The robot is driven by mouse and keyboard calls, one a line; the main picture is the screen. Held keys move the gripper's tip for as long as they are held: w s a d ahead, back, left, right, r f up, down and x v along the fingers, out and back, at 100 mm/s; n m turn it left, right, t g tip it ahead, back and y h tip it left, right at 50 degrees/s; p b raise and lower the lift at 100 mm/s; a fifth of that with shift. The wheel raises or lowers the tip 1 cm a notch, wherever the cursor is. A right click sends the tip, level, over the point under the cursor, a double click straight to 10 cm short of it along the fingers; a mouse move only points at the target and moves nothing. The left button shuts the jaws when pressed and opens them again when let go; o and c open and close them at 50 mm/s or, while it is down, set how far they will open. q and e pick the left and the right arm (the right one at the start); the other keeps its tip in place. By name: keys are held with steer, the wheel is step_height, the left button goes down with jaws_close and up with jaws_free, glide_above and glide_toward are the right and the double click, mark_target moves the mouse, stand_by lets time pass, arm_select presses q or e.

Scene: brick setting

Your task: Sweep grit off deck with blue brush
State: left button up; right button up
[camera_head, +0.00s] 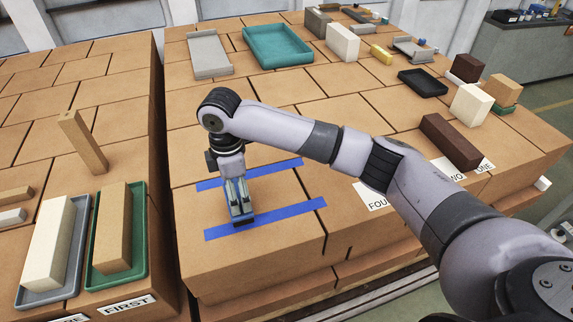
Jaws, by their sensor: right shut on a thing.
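My right gripper (237,201) points down over the front left of the brick deck (285,262). It is shut on the brush (243,219), whose dark lower end is at the deck surface between two blue tape strips. Most of the brush is hidden by the fingers, and its colour is hard to make out. The far blue strip (275,169) and the near blue strip (290,213) run roughly parallel. No grit can be made out at this size. My left gripper is not in view.
A teal tray (278,30) and a grey tray (208,45) lie at the back. Several loose bricks, including a dark brown one (450,142), stand at the right. On the left stack, trays hold a white brick (47,243) and a tan brick (112,228). A gap separates the stacks.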

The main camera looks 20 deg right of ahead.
steer(key=shift+w+r, duration=0.25)
steer(key=shift+r, duration=0.6)
steer(key=shift+s+r, duration=0.15)
steer(key=shift+r, duration=0.6)
steer(key=shift+s+r, duration=0.1)
steer(key=shift+r, duration=0.8)
steer(key=shift+w, duration=0.1)
